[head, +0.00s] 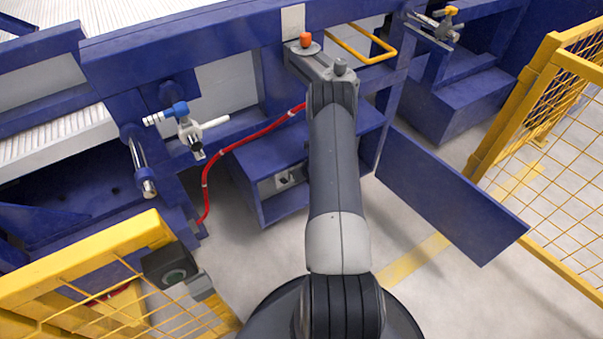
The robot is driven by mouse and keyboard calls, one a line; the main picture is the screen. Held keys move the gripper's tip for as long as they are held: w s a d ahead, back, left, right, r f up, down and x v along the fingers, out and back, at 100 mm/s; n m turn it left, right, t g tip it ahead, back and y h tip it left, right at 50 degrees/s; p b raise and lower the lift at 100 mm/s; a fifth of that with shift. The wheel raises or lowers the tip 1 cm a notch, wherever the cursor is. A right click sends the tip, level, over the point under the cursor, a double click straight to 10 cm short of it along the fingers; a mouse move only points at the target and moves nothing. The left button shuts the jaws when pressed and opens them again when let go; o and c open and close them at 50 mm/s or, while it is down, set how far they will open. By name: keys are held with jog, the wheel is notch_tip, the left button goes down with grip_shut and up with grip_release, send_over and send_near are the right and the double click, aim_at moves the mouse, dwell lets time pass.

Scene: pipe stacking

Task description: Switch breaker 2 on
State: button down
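No breaker can be made out clearly, and no number 2 label is readable. A low blue box (265,205) stands behind my arm, with a small light-grey fitting (287,180) inside its open front. I cannot tell if this fitting is a breaker. A blue panel like an open door (450,195) juts out to the right of the box. My dark grey arm reaches up the middle of the picture and covers part of the box. My gripper cannot be seen, so its fingers and anything between them are hidden.
A red hose (235,150) hangs left of my arm. Yellow mesh fences stand at left (90,262) and right (555,100). Grey floor lies between.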

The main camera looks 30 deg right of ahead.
dwell(0.3)
jog(key=c, duration=1.3)
grip_release()
jog(key=p+v, duration=0.1)
jog(key=v, duration=0.9)
jog(key=shift+s+r, duration=0.25)
jog(key=shift+r, duration=0.05)
jog(key=b+x, duration=0.1)
jog(key=x, duration=1)
